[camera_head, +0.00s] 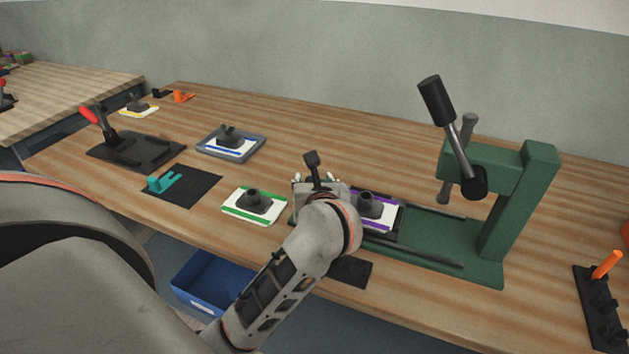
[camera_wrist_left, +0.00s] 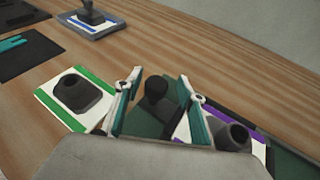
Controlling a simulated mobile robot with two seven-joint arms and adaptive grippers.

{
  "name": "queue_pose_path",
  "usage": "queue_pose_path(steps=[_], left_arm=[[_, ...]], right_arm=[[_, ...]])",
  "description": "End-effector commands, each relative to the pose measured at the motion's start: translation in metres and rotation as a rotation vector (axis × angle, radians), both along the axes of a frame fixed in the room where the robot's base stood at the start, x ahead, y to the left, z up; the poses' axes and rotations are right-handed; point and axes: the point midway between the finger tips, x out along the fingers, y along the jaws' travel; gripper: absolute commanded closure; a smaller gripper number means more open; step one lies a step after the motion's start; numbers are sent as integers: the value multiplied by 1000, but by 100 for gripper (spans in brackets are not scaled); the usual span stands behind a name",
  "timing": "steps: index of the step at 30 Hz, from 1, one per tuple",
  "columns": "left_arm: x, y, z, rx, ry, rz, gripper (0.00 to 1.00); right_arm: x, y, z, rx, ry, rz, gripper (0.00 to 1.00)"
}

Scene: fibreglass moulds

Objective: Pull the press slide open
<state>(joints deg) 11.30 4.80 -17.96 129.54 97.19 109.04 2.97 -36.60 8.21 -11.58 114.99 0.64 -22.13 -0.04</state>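The green press (camera_head: 520,195) stands at the right of the bench in the head view, its lever raised. Its slide (camera_head: 397,215) carries a purple-edged mould (camera_head: 370,208) and sits toward the left end of the rails, clear of the press head. The slide's black handle (camera_head: 311,159) sticks up at the left end; it also shows in the left wrist view (camera_wrist_left: 156,90). My left gripper (camera_head: 314,182) is low over this end, partly hiding it. Its fingers (camera_wrist_left: 160,76) are open on either side of the handle, with gaps visible. My right gripper is not in view.
A green-edged mould (camera_head: 254,204) lies close left of my left gripper. A blue-edged mould in a grey tray (camera_head: 231,143), a black toggle-clamp plate (camera_head: 135,150) and a dark mat (camera_head: 182,187) lie farther left. A blue bin (camera_head: 212,285) is below the front edge.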

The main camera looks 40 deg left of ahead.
Motion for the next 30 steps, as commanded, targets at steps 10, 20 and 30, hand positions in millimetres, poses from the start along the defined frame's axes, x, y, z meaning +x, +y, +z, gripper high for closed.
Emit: queue_pose_path(steps=[10, 20, 30], left_arm=[[-29, -28, 15, -5, 0, -2, 60], [-51, -46, 28, 0, 1, -1, 60], [-52, -46, 28, 0, 1, 0, 60]], right_arm=[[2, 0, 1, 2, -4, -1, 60], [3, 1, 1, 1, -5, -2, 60], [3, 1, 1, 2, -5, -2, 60]])
